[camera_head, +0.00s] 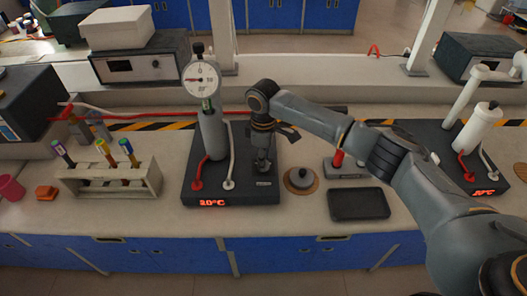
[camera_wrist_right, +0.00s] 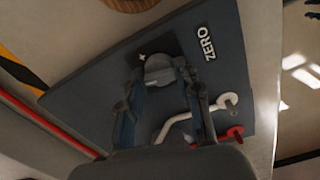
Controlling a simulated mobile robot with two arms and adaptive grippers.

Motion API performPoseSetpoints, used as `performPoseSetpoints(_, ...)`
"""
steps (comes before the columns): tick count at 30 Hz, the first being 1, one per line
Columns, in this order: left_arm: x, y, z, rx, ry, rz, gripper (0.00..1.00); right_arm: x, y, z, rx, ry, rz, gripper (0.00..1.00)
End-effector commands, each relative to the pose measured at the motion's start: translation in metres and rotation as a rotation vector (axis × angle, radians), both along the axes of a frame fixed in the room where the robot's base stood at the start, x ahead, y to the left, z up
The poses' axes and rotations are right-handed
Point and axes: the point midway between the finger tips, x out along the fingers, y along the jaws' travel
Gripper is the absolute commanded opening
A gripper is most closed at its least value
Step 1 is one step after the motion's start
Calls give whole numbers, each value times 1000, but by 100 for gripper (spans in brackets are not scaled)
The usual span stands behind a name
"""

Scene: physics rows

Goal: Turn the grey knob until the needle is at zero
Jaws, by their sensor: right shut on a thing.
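The grey knob (camera_wrist_right: 158,68) sits on the dark base unit (camera_wrist_right: 90,72), near the white word ZERO, in the right wrist view. My right gripper (camera_head: 262,163) points down at the base unit in the head view. It is shut on the knob, with one finger on each side of it in the wrist view. In the head view the gripper mostly hides the knob. The round white gauge (camera_head: 201,80) stands on top of a grey cylinder (camera_head: 212,135) on the same unit. Its needle is too small to read surely. My left gripper is not in view.
Red and white hoses run beside the cylinder. A test-tube rack (camera_head: 110,182) stands to the left. A round-based weight-like object (camera_head: 301,180), a dark tray (camera_head: 358,204) and a second dark unit (camera_head: 460,160) lie to the right. My right arm crosses above that side.

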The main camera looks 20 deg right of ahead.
Motion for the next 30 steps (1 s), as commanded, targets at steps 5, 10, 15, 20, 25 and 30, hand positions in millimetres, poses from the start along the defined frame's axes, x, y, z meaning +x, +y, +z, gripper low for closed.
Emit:
performPoseSetpoints(5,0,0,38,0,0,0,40,-2,1,7,3,6,-161,2)
performPoseSetpoints(10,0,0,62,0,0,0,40,-1,2,7,4,5,-324,2)
performPoseSetpoints(15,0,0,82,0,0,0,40,-1,2,6,2,4,-481,2)
performPoseSetpoints(20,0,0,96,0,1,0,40,-1,2,5,2,3,-611,2)
performPoseSetpoints(25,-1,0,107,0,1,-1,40,-1,2,3,2,3,-721,2)
performPoseSetpoints(30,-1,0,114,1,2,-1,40,0,1,2,2,1,-796,2)
